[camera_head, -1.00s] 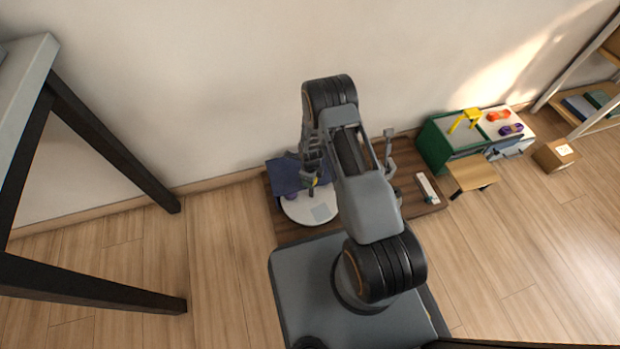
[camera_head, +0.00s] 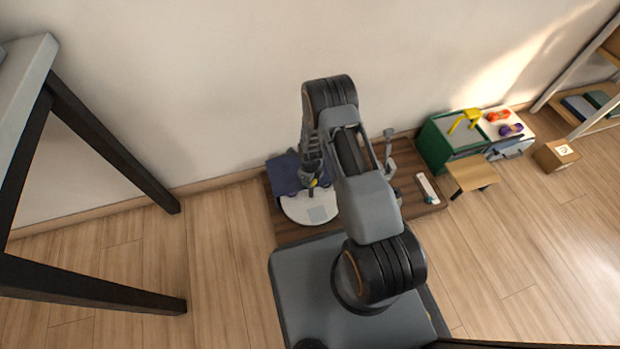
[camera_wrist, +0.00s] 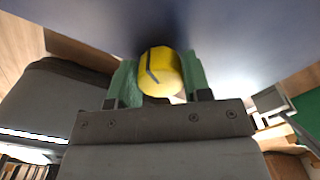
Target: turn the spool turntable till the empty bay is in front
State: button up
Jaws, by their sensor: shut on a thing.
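The turntable (camera_head: 298,211) shows in the head view as a pale round disc on the dark wooden board, partly under a dark blue cover (camera_head: 283,174). A grey square patch (camera_head: 317,214) lies on its front part. My gripper (camera_head: 313,183) is low at the disc's back part, beside the cover. In the wrist view, the green fingertips of my gripper (camera_wrist: 155,80) are shut on a yellow knob (camera_wrist: 160,72) with a dark line on its top. The spools and bays cannot be made out, as my arm and the cover hide much of the turntable.
A white strip-like thing (camera_head: 427,187) lies on the board's right end. A green box (camera_head: 437,145), a small wooden stool (camera_head: 472,174) and a cardboard box (camera_head: 556,155) stand further right. A wall is close behind; a dark-legged table (camera_head: 110,140) stands left.

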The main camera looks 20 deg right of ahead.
jog(key=o, duration=1.3)
notch_tip(320, 180, up, 14)
jog(key=p, duration=0.5)
jog(key=shift+f+p, duration=0.1)
jog(key=shift+p, duration=0.2)
